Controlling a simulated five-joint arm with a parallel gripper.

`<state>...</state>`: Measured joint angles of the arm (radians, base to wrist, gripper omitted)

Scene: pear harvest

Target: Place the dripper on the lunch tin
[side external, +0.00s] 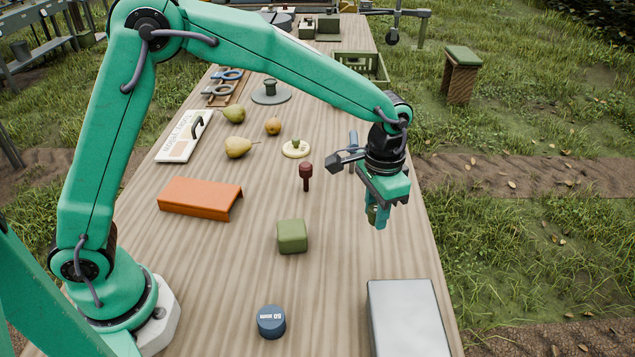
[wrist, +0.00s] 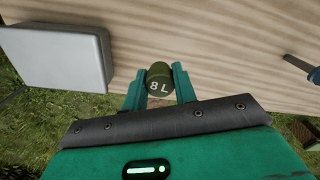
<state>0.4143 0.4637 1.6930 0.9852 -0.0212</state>
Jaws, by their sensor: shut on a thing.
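The dripper, a small dark green cylinder marked "8 L" (wrist: 159,80), is between the two fingers of my gripper (wrist: 160,92). My gripper (side external: 377,217) is shut on it and points down near the right edge of the table in the side view. Only a small part of the dripper (side external: 371,215) shows there. The lunch tin, a plain silver-grey box (side external: 405,312), lies at the front right of the table, nearer the camera than my gripper. In the wrist view the lunch tin (wrist: 55,52) is to the left, apart from the dripper.
A green block (side external: 292,236), a blue round weight (side external: 271,321) and an orange bracket (side external: 200,197) stand left of the lunch tin and gripper. A dark red plunger-like tool (side external: 306,174) and pears (side external: 239,147) are farther back. Bare table lies between gripper and tin.

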